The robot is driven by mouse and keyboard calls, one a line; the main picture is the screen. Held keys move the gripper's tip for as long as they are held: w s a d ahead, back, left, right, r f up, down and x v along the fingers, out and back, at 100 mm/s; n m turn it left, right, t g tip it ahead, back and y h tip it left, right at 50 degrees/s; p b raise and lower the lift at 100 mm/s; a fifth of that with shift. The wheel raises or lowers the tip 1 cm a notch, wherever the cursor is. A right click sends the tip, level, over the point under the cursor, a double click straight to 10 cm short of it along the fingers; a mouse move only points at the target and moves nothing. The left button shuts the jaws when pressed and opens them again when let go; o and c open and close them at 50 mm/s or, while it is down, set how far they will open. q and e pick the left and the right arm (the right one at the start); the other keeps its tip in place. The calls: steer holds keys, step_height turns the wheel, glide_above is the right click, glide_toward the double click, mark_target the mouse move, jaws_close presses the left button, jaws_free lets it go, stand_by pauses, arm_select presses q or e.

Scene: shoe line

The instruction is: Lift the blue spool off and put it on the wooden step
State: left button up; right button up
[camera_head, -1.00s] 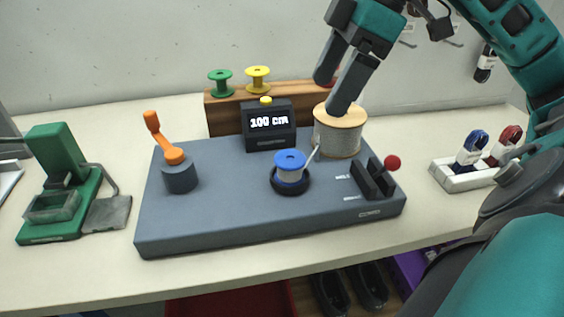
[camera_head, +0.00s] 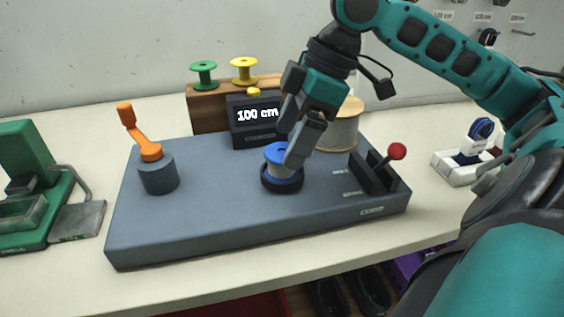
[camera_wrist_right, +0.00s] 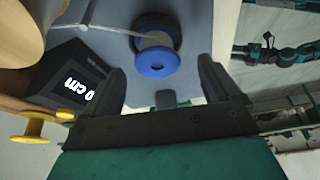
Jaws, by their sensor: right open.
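The blue spool (camera_head: 277,155) sits upright in a dark round holder (camera_head: 282,184) on the grey machine base. It also shows in the right wrist view (camera_wrist_right: 156,62), beyond my open fingers, with pale cord wound on it. My right gripper (camera_head: 291,142) is open, close above and beside the spool, and one finger hides part of it. In the right wrist view my right gripper (camera_wrist_right: 165,82) has nothing between its fingers. The wooden step (camera_head: 207,110) stands behind the machine, with a green spool (camera_head: 204,73) and a yellow spool (camera_head: 244,70) on it. My left gripper is out of view.
The counter (camera_head: 251,115) reads 100 cm. An orange crank (camera_head: 140,133), a large cord reel (camera_head: 341,130) and a red-knobbed lever (camera_head: 396,151) stand on the base. A green device (camera_head: 30,155) is at left, a white holder (camera_head: 455,168) at right.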

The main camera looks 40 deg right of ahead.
mark_target(283, 151)
steer(key=x, duration=0.4)
steer(key=shift+w, duration=0.15)
steer(key=shift+d, duration=0.1)
steer(key=c, duration=1.3)
steer(key=shift+r, duration=0.15)
